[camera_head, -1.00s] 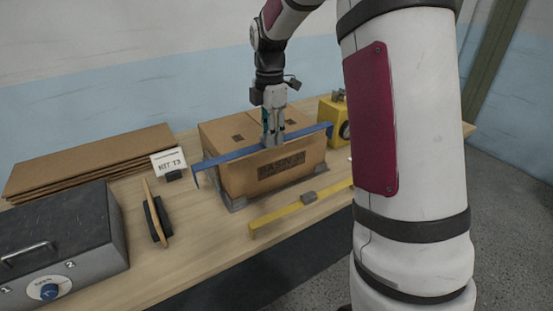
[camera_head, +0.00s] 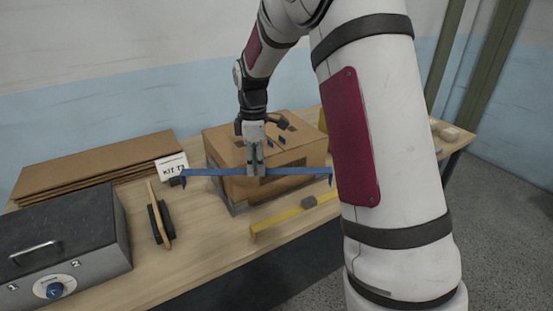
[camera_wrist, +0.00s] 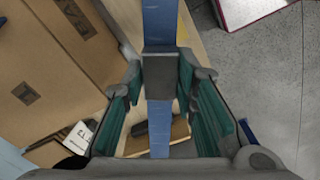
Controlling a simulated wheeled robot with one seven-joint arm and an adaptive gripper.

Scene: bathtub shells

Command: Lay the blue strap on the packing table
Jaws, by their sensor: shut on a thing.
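The blue strap (camera_head: 215,172) is a long flat band with bent-down ends, held level in front of the cardboard box (camera_head: 240,190). My gripper (camera_head: 256,172) is shut on it near its middle. In the wrist view the strap (camera_wrist: 159,125) runs up the picture between my green-padded fingers (camera_wrist: 160,88), with a dark grey block (camera_wrist: 160,75) at the grip. The packing table (camera_head: 190,245) is a light wooden top beneath.
A yellow strap (camera_head: 280,227) with a grey buckle lies along the table's front. A brush (camera_head: 160,220), a grey case (camera_head: 60,240), a KIT sign (camera_head: 171,168) and stacked cardboard sheets (camera_head: 100,165) stand left. Bare table shows between the brush and the yellow strap.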

